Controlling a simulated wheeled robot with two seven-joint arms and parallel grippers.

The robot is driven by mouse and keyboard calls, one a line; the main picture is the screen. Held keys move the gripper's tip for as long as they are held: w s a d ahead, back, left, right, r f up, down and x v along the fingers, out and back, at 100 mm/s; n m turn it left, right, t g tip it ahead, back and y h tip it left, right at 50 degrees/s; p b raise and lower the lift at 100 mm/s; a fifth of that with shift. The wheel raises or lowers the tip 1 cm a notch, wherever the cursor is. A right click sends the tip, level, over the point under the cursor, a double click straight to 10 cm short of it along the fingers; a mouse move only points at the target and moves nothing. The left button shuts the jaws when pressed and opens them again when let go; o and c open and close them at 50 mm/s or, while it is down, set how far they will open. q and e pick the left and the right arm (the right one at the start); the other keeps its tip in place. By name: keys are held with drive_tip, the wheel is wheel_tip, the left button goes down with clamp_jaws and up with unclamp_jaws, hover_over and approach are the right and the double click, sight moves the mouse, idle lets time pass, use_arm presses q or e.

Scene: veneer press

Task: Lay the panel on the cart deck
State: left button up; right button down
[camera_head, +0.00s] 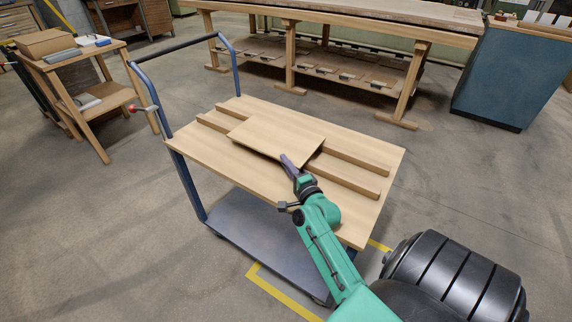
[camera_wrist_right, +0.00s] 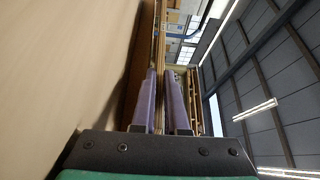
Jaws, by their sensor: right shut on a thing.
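The panel (camera_head: 275,132) is a thin, pale wooden rectangle. It lies flat over two long wooden battens on the cart deck (camera_head: 200,148), around the middle. I cannot tell whether it touches the battens or hangs just above them. My right gripper (camera_head: 289,163) is shut on the panel's near edge, at its right corner. In the right wrist view, its purple fingers (camera_wrist_right: 164,103) stand either side of the panel's thin edge, and the pale deck fills the left side. The left gripper is not in view.
The battens (camera_head: 352,181) run along the deck and stick out beyond the panel. The cart's blue handle frame (camera_head: 160,108) rises at the left. A long workbench (camera_head: 345,22) stands behind, a small wooden table (camera_head: 85,78) at the left and a blue cabinet (camera_head: 510,75) at the right.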

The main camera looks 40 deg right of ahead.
drive_tip(key=c, duration=0.9)
unclamp_jaws()
drive_tip(key=shift+s+a+f, duration=0.1)
drive_tip(key=shift+a+f, duration=0.05)
drive_tip(key=shift+f, duration=0.55)
drive_tip(key=shift+c, duration=0.2)
drive_tip(key=shift+r+p, duration=0.3)
drive_tip(key=shift+r, duration=0.05)
drive_tip(key=shift+s+r, duration=0.1)
drive_tip(key=shift+r, duration=0.05)
drive_tip(key=v, duration=0.7)
drive_tip(key=r+v, duration=0.1)
drive_tip(key=v, duration=0.3)
drive_tip(key=shift+s, duration=0.3)
drive_tip(key=shift+f, duration=0.1)
